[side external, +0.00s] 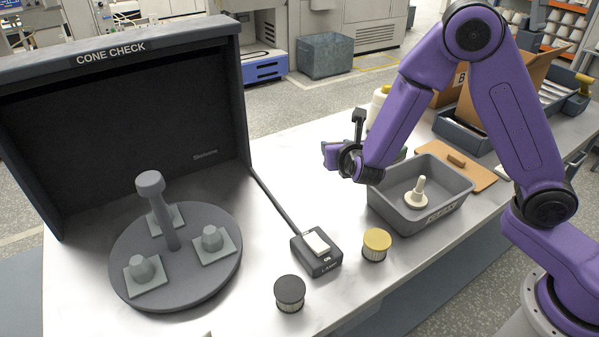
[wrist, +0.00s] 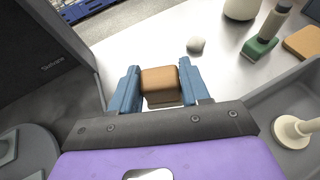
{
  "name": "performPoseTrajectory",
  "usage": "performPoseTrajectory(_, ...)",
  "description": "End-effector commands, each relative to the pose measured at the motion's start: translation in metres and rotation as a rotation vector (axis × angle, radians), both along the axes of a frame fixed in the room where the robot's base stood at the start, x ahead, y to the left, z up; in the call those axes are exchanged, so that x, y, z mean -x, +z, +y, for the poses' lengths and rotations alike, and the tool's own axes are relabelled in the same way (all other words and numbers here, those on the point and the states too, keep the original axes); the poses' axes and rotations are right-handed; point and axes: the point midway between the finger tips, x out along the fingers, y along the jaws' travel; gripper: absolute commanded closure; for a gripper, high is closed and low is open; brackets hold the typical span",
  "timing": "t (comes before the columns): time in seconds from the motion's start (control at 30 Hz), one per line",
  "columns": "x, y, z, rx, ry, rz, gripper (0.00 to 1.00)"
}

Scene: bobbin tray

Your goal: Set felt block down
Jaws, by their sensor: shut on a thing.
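A brown felt block (wrist: 160,84) with rounded edges is in the wrist view, between the two blue fingers of my gripper (wrist: 160,88). My gripper is shut on it. The pale table top (wrist: 225,75) shows around and beyond the block. I cannot tell how far the block is above the table. In the side external view my gripper (side external: 337,156) is at the left of the grey bin, over the back half of the table. Its fingers and the held block are hidden there by my wrist.
The grey bin (side external: 375,200) holds a cream bobbin-like piece (side external: 417,192). A lamp switch box (side external: 316,252), a yellow-lidded jar (side external: 376,245) and a dark-lidded jar (side external: 289,294) stand in front. The cone-check booth (side external: 120,110) and round turntable (side external: 215,270) are left. A small pale lump (wrist: 196,44) lies beyond the block.

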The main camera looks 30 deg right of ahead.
Motion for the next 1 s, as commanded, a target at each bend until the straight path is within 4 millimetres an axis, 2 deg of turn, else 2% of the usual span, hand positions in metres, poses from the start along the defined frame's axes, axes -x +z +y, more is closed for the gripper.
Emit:
performPoseTrajectory(0.43,-0.083,-0.039,0.015,0.001,-0.002,-0.001,0.83)
performPoseTrajectory(0.7,-0.113,-0.079,0.021,0.002,0.0,0.002,0.83)
performPoseTrajectory(1.0,-0.127,-0.096,0.024,0.001,0.0,0.0,0.83)
